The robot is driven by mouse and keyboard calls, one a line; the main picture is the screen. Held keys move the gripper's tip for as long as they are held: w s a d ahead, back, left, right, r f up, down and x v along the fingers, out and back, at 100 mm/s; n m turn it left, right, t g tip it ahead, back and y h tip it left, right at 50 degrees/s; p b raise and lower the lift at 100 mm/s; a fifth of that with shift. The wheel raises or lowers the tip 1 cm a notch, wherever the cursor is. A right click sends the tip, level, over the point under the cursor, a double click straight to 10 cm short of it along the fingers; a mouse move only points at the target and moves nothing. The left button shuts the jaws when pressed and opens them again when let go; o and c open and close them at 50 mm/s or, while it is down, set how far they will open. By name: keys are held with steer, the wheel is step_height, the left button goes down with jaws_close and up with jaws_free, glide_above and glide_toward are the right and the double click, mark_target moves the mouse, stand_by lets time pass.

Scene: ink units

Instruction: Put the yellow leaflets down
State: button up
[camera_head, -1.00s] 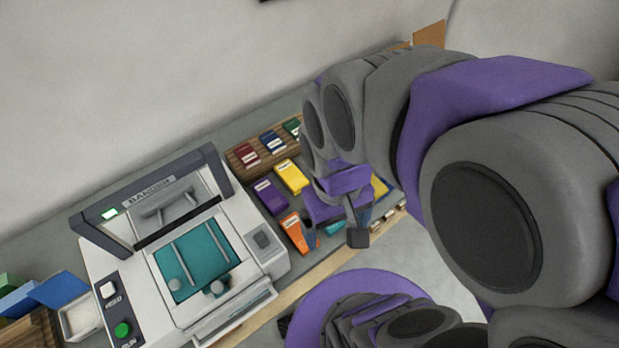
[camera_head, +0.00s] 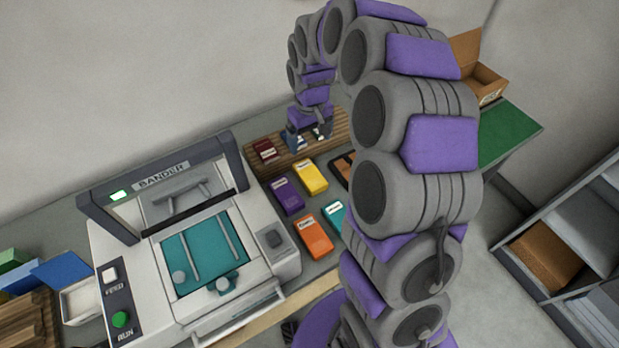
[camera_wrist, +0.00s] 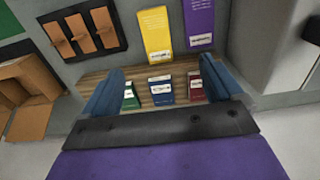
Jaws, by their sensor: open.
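The yellow leaflets (camera_head: 311,177) lie as a flat packet on the bench, right of the purple packet (camera_head: 287,196). They also show at the top middle of the wrist view (camera_wrist: 157,35). My gripper (camera_head: 308,143) is over the wooden board (camera_head: 282,164), farther back than the yellow leaflets and apart from them. In the wrist view my gripper (camera_wrist: 165,86) is open, its two blue fingers wide apart. Green (camera_wrist: 131,96), blue (camera_wrist: 160,91) and dark red (camera_wrist: 195,86) packets on the board show between the fingers. Nothing is held.
The bander machine (camera_head: 200,250) stands to the left. Orange (camera_head: 314,236) and teal (camera_head: 336,214) packets lie in front of the yellow ones. A dark tray (camera_wrist: 84,34) holds several brown pieces. A cardboard box (camera_head: 487,82) and a shelf unit (camera_head: 570,250) are at right.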

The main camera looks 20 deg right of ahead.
steer(key=w+f, duration=0.1)
steer(key=b, duration=0.3)
glide_above(310, 174)
step_height(310, 174, down, 12)
steer(key=shift+s+f, duration=0.15)
steer(key=shift+f, duration=0.1)
steer(key=f, duration=0.1)
steer(key=f+b, duration=0.1)
steer(key=f, duration=0.3)
steer(key=shift+w+b, duration=0.25)
steer(key=shift+b, duration=0.15)
steer(key=c, duration=1.2)
steer(key=shift+r+p, duration=0.3)
steer(key=shift+r, duration=0.3)
steer(key=shift+c, duration=0.2)
step_height(310, 174, up, 3)
steer(key=shift+s+f+p, duration=0.1)
steer(key=shift+p, duration=0.45)
steer(key=s+p, duration=0.1)
steer(key=s, duration=0.9)
steer(key=s+r+p, duration=0.1)
steer(key=s, duration=0.4)
steer(key=shift+s+a+r+p, duration=0.1)
steer(key=shift+s+a+p, duration=0.05)
steer(key=shift+a+p, duration=0.15)
steer(key=w+r+m, duration=0.3)
steer(key=w+r, duration=0.6)
steer(key=w, duration=0.5)
steer(key=shift+a+r, duration=0.3)
